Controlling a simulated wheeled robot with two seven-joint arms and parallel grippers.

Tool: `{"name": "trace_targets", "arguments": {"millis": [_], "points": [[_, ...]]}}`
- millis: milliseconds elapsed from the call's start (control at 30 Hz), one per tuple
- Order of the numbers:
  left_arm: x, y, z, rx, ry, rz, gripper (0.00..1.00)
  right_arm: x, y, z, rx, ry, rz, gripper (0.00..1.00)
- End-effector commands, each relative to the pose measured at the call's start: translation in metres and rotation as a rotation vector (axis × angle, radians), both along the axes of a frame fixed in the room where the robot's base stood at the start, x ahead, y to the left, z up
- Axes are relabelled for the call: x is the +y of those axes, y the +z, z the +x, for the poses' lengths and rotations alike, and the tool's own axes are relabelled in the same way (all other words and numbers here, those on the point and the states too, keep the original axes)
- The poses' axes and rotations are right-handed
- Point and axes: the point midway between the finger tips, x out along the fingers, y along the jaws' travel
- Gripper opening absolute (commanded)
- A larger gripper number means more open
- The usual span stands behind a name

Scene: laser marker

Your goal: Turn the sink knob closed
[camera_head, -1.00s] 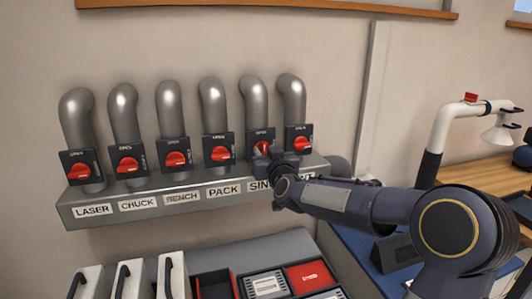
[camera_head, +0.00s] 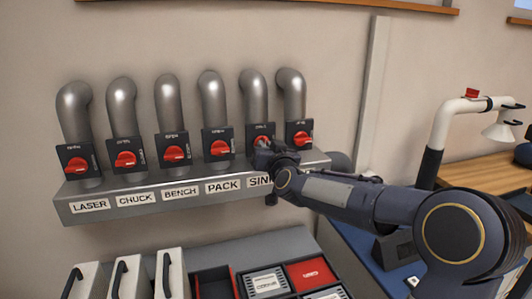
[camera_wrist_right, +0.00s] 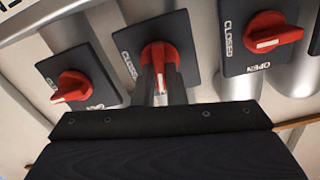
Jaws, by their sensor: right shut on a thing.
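The sink knob (camera_head: 262,140) is a red handle on a black plate above the partly covered "SINK" label (camera_head: 259,182). My right gripper (camera_head: 264,153) reaches it from the lower right and hides its lower part. In the right wrist view, my gripper's fingers (camera_wrist_right: 159,88) are shut on the sink knob (camera_wrist_right: 160,52). There, its white mark runs up and down the picture, while the "CLOSED" word is left of it. My left gripper is not in view.
Similar red knobs stand close on both sides: the pack knob (camera_head: 219,147) and the rightmost knob (camera_head: 301,138). Grey pipes (camera_head: 211,100) rise behind them. A grey ledge (camera_head: 150,208) runs below, above a bench with binders (camera_head: 172,280) and trays (camera_head: 309,272).

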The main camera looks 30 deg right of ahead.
Motion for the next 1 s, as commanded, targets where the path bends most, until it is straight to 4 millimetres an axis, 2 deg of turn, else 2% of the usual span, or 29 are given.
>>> {"name": "trace_targets", "arguments": {"millis": [33, 300, 1000], "points": [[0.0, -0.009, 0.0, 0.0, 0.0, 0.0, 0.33, 0.0, -0.004, 0.0, -0.011, 0.001, 0.037, 0.0], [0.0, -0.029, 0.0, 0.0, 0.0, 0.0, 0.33, -0.001, -0.004, 0.0, -0.071, 0.0, 0.286, 0.0], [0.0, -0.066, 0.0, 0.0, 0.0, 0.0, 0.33, -0.003, -0.006, -0.001, -0.224, 0.001, 0.932, 0.0]]}}
